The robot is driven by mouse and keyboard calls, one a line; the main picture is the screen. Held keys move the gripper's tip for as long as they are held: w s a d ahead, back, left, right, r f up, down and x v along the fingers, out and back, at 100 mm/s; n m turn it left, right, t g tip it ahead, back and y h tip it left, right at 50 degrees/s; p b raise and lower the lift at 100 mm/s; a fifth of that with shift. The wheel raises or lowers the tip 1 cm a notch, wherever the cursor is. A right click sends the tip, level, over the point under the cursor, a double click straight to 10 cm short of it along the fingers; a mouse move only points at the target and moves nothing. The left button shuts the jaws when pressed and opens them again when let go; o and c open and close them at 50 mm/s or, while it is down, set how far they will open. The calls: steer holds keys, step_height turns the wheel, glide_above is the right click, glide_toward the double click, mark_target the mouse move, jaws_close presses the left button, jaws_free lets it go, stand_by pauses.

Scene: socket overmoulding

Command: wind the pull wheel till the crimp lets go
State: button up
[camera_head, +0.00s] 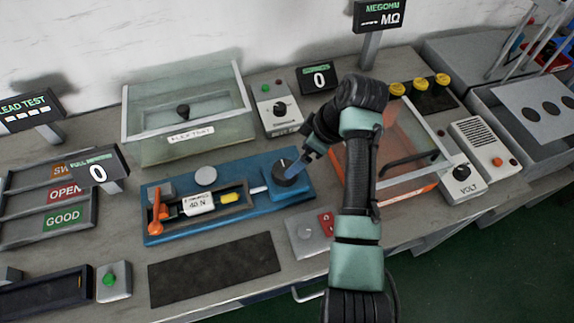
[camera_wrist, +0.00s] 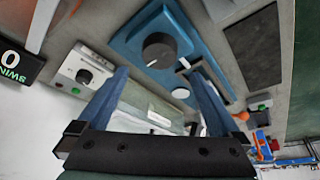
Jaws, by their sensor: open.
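The pull wheel is a dark round knob (camera_head: 287,173) at the right end of the blue pull tester (camera_head: 163,234). It also shows in the wrist view (camera_wrist: 160,50), ahead of my fingertips. My gripper (camera_head: 299,165) is open and empty, its blue fingers spread (camera_wrist: 158,75). In the head view its fingers overlap the wheel's right side; I cannot tell whether they touch. A yellow piece (camera_head: 231,197) lies in the tester's slot, beside a white "40 N" block (camera_head: 199,204). An orange lever (camera_head: 157,214) stands at the left end. The pull display (camera_head: 97,172) reads 0.
A clear glass-like box (camera_head: 185,150) stands behind the tester, with a dial box (camera_head: 277,110) beside it. An orange-based clear enclosure (camera_head: 395,185) is close on the right, behind my arm. A dark mat (camera_head: 214,270) in front is bare.

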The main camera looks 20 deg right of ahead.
mark_target(286, 169)
steer(key=x, duration=0.9)
steer(key=shift+f, duration=0.1)
steer(key=shift+c, duration=0.3)
steer(key=c, duration=1.1)
steer(key=shift+m+p, duration=0.35)
steer(key=shift+m, duration=0.05)
